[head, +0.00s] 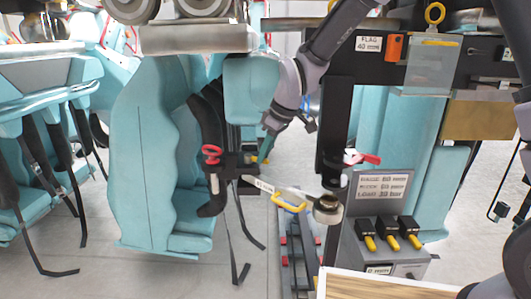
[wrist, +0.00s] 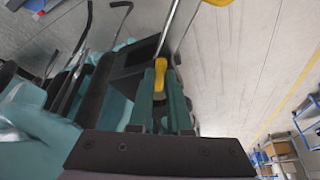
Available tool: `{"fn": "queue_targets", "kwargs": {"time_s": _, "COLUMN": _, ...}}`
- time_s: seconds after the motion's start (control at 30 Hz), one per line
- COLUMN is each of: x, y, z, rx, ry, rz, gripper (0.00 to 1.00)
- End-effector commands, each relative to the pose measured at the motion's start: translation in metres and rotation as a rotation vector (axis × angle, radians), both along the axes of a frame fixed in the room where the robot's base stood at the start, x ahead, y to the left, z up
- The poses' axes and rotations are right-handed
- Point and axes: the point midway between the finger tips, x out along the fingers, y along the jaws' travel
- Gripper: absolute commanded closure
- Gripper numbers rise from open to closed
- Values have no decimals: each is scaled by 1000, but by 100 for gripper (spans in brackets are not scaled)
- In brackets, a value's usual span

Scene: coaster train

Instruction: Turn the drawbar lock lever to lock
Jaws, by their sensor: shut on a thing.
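The drawbar (head: 275,190) is a pale bar with a yellow loop handle (head: 291,207). It runs from a dark bracket (head: 232,168) on the left teal car to a round coupling (head: 328,208) on the right. A small yellow lever (head: 256,158) sits at the bracket and appears to be the drawbar lock lever. My gripper (head: 264,153) reaches down to it from the upper right. In the wrist view, the teal fingers (wrist: 162,72) are shut on the yellow lever grip (wrist: 158,84). The lever's pivot and any lock marking are hidden or too small to read.
Red knobs sit on the bracket (head: 211,154) and the right post (head: 364,158). A grey control box (head: 385,190) with several black-and-yellow switches stands at right. Teal seats (head: 150,170) crowd the left. Grey floor shows between the cars.

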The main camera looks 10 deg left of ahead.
Motion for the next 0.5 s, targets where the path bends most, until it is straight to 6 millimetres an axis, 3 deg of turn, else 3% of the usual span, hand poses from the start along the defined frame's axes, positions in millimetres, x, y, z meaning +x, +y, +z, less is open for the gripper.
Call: {"fn": "queue_targets", "kwargs": {"time_s": 0.5, "x": -25, "y": 14, "z": 0, "rx": -1, "ry": -4, "rz": -458, "gripper": 100}}
